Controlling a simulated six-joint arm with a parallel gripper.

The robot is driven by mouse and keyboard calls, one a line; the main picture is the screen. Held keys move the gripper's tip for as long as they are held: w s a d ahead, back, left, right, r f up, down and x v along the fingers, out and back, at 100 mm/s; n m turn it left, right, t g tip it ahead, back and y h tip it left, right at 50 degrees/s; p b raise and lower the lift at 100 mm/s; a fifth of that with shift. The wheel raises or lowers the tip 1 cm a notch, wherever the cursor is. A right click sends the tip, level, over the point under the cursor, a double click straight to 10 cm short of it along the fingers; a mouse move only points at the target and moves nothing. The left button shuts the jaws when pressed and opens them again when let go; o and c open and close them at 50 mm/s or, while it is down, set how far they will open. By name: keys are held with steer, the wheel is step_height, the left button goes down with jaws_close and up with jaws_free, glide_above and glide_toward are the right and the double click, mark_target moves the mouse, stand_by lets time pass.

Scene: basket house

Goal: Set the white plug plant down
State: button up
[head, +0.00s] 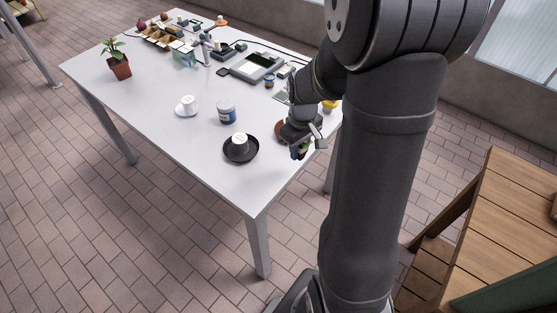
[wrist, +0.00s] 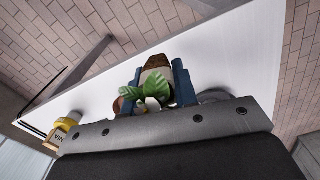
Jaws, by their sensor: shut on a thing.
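My gripper (head: 303,146) is over the front right edge of the table in the head view, partly hidden by my own arm. In the wrist view its blue fingers (wrist: 156,76) are shut on a small plant (wrist: 153,88) with green leaves. Pale and brown parts show between the fingers beyond the leaves. Most of the plant's base is hidden, so I cannot tell whether it touches anything below. A terracotta-coloured round dish (head: 280,128) is partly visible just behind the gripper.
A black saucer (head: 255,157) holding a white pot stands left of the gripper on the white table (head: 185,141). Nearby are a blue-and-white jar (head: 227,113) and a white saucer with a white pot (head: 189,101). A potted plant (head: 118,66) stands far left. Clutter fills the back.

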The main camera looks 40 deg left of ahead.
glide_above(278, 167)
step_height(278, 167, down, 4)
steer(key=shift+r, duration=0.1)
steer(key=shift+f, duration=1.8)
steer(key=shift+f, duration=0.1)
steer(key=shift+f, duration=0.1)
steer(key=o, duration=0.9)
steer(key=shift+o, duration=0.2)
step_height(278, 167, up, 17)
steer(key=shift+s, duration=0.3)
steer(key=shift+o, duration=0.5)
steer(key=shift+r, duration=0.25)
